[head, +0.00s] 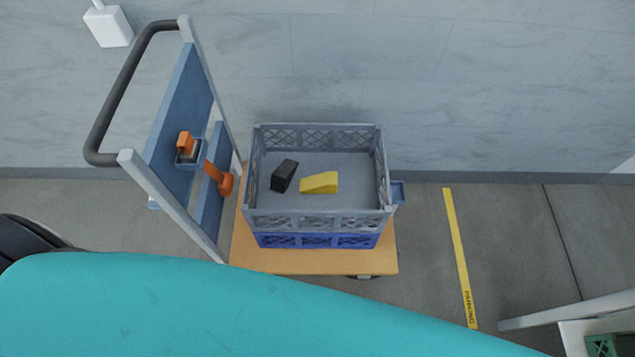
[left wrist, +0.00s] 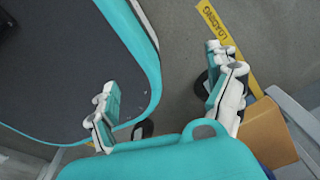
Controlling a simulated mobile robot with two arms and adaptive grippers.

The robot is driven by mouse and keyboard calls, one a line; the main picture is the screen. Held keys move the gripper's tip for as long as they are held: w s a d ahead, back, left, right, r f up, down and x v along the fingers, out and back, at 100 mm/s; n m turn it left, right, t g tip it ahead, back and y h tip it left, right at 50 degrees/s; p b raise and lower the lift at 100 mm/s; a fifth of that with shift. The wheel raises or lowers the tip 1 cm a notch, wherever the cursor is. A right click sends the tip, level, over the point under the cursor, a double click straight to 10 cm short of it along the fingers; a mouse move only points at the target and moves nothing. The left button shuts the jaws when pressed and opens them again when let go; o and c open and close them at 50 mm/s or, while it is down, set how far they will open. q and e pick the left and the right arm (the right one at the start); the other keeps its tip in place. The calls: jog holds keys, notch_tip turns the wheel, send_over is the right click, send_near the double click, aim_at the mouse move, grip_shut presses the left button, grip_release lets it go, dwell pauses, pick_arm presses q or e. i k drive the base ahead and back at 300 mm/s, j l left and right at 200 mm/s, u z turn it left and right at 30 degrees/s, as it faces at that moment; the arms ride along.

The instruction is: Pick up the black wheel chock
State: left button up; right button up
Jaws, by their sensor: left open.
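The black wheel chock (head: 284,175) lies inside the grey crate (head: 320,211), left of the middle of its floor, in the head view. A yellow wedge (head: 319,183) lies just to its right, close beside it. My left gripper (left wrist: 165,102) shows only in the left wrist view, with its two fingers wide apart and nothing between them. It is over the floor, away from the crate. The chock does not show in the left wrist view. My right gripper is in neither view.
The grey crate is stacked on a blue crate (head: 318,241) on a cart's wooden deck (head: 320,262). The cart's frame and black handle (head: 120,90) rise on the left, with orange-handled tools. A wall (head: 450,80) stands behind.

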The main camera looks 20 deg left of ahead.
aim_at(283, 176)
jog(key=u, duration=0.85)
